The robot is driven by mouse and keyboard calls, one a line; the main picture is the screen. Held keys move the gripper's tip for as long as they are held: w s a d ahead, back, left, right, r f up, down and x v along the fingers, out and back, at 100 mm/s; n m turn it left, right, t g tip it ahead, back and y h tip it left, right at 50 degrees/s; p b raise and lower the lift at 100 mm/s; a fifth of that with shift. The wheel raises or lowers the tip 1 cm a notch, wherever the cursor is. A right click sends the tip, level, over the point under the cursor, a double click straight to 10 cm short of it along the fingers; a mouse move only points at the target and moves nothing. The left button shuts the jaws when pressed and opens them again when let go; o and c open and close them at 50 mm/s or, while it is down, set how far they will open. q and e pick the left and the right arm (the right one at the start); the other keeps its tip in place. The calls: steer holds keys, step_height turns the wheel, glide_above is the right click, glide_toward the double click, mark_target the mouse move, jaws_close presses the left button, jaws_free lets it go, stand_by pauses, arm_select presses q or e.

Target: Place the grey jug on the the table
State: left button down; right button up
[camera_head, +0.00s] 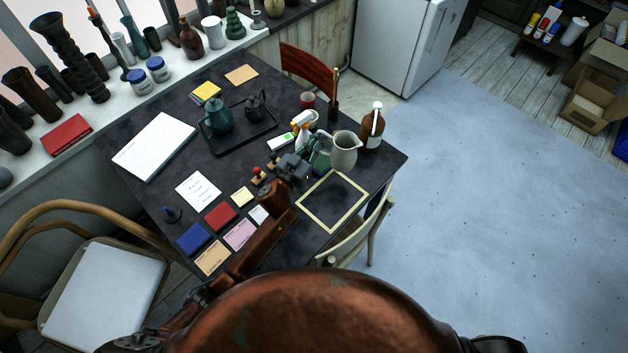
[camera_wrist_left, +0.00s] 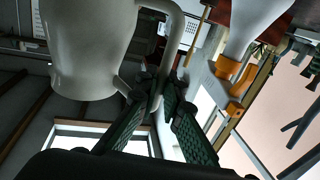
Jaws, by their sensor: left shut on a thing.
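The grey jug (camera_head: 344,152) is over the right part of the dark table (camera_head: 290,225), just beyond a pale square outline (camera_head: 333,201). I cannot tell whether its base touches the table. My left gripper (camera_head: 322,147) reaches it from the left and is shut on its handle. In the left wrist view the jug's pale body (camera_wrist_left: 88,50) fills the upper left, with its handle (camera_wrist_left: 174,38) between the fingertips of my left gripper (camera_wrist_left: 160,90). My right gripper is not in view.
A brown bottle (camera_head: 373,128) stands close right of the jug. A spray bottle (camera_head: 301,125) stands behind the gripper. A tray (camera_head: 240,141) holds a teal teapot (camera_head: 218,116) and a dark pot (camera_head: 256,106). Papers and coloured cards cover the front left. The outlined square is clear.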

arm_select(q)
steer(key=s+a+f+b, duration=0.3)
steer(key=s+f, duration=0.5)
steer(key=f, duration=0.2)
steer(key=shift+f, duration=0.2)
steer(key=shift+a, duration=0.1)
steer(key=shift+f, duration=0.15)
steer(key=c, duration=2.1)
jaws_free()
steer(key=shift+f, duration=0.1)
